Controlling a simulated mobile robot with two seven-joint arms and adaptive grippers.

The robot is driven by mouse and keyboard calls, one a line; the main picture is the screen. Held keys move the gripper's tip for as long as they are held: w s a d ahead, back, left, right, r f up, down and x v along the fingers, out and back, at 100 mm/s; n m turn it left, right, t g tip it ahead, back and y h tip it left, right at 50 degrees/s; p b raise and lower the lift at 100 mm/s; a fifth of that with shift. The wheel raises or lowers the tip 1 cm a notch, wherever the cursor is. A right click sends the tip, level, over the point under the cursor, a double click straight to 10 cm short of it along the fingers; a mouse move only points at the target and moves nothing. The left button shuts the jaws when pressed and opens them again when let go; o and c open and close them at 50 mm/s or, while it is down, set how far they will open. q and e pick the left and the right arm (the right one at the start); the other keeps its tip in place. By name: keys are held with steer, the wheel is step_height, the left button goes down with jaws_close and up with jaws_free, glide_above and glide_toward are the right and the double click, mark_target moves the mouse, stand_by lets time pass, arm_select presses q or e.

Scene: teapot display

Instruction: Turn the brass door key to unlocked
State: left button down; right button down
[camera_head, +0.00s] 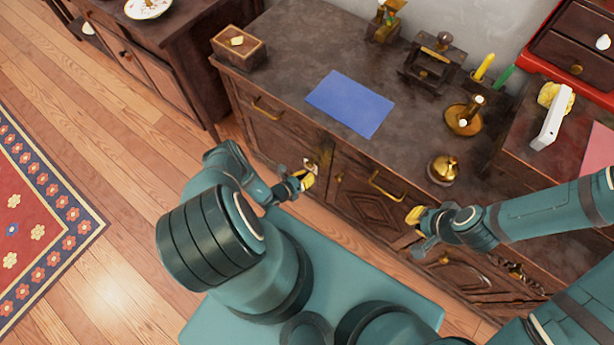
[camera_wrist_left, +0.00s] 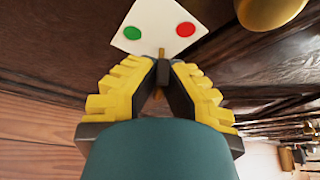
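The brass key (camera_wrist_left: 161,52) shows in the left wrist view as a thin brass piece at the cabinet front, between my left fingertips. A white plate (camera_wrist_left: 135,38) behind it has a green dot on the left and a red dot on the right. My left gripper (camera_wrist_left: 163,68) has its yellow-padded fingers drawn together on the key; most of the key is hidden. In the head view my left gripper (camera_head: 303,180) is at the cabinet door front. My right gripper (camera_head: 418,222) hangs before the cabinet, away from the key; its finger opening is unclear.
The cabinet top holds a blue sheet (camera_head: 350,103), a wooden box (camera_head: 238,47), a brass candle holder (camera_head: 463,118) and a brass bell-like object (camera_head: 443,168). Brass handles (camera_head: 386,187) project from the front. A patterned rug (camera_head: 40,215) lies at left.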

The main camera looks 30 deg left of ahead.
arm_select(q)
steer(key=shift+n, duration=0.4)
steer(key=shift+h, duration=0.3)
steer(key=c, duration=1.1)
jaws_free()
steer(key=v, duration=1.2)
steer(key=shift+s+f, duration=0.1)
steer(key=shift+f, duration=0.05)
